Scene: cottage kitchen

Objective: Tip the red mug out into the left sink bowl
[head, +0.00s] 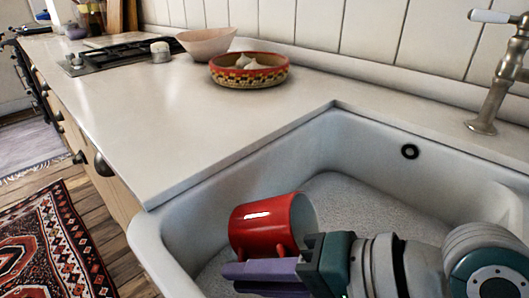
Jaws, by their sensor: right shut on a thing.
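The red mug (258,229) is over the left sink bowl (345,197), lying tipped on its side with its pale mouth facing right. My right gripper (245,273) comes in from the lower right. Its purple fingers are at the handle side of the mug, shut on it. The fingers and wrist hide part of the mug's lower side and much of the bowl. Whether anything is left inside the mug cannot be seen. My left gripper is not in view.
A chrome tap (493,85) rises behind the sink at the right. A patterned bowl with garlic (249,76), a pinkish bowl (206,42) and a hob (115,57) stand on the counter. The counter (170,120) left of the sink is clear.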

